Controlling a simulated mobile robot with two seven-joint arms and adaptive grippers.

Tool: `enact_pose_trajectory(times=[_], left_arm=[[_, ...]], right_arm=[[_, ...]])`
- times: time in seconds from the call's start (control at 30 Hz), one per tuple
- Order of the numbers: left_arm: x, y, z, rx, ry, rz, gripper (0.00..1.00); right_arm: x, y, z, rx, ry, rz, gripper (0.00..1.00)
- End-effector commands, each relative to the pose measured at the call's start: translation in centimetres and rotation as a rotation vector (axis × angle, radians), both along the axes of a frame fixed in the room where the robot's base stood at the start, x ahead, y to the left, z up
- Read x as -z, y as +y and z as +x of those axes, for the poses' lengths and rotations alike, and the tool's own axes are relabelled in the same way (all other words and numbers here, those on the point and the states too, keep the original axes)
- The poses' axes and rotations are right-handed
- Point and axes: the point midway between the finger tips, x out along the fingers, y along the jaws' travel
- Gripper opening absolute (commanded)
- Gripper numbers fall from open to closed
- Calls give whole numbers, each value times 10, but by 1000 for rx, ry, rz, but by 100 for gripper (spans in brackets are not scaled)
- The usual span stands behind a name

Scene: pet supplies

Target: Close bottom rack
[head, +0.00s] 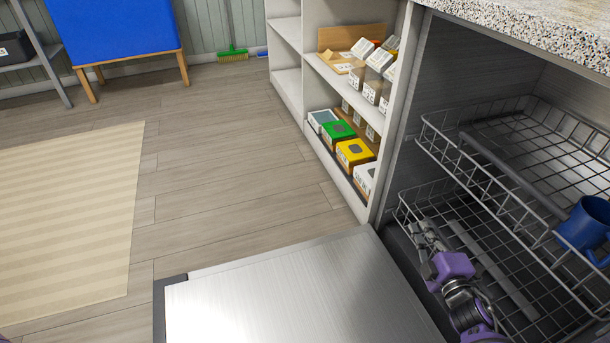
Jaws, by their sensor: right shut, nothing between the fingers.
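The dishwasher stands at the right with its silver door (290,295) folded down flat. Its bottom rack (500,235) is a grey wire basket low in the opening, below the top rack (470,178). The near part of the bottom rack is hidden by my arm and the frame edge, so I cannot tell how far in it sits. My right gripper (422,232) is shut and empty, by the bottom rack's left wire side near the door's inner edge. I cannot tell if it touches the wires. My left gripper is not in view.
A blue mug (584,222) sits on the top rack. A speckled counter (540,22) is above. A white shelf (320,98) with several boxes stands beside the dishwasher. Open wood floor (200,195) and a striped rug (65,220) lie to the left.

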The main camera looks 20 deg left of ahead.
Motion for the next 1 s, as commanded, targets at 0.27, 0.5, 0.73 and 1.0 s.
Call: enact_pose_trajectory(times=[0.27, 0.5, 0.73, 1.0], left_arm=[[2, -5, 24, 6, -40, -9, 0], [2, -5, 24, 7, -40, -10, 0], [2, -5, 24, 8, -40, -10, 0], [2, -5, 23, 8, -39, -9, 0]], right_arm=[[-1, -15, -13, 8, 0, -5, 0], [-4, -38, -59, 3, 1, -3, 0], [-7, -56, -92, 1, 0, -2, 0], [-8, -62, -103, 0, -1, -1, 0]])
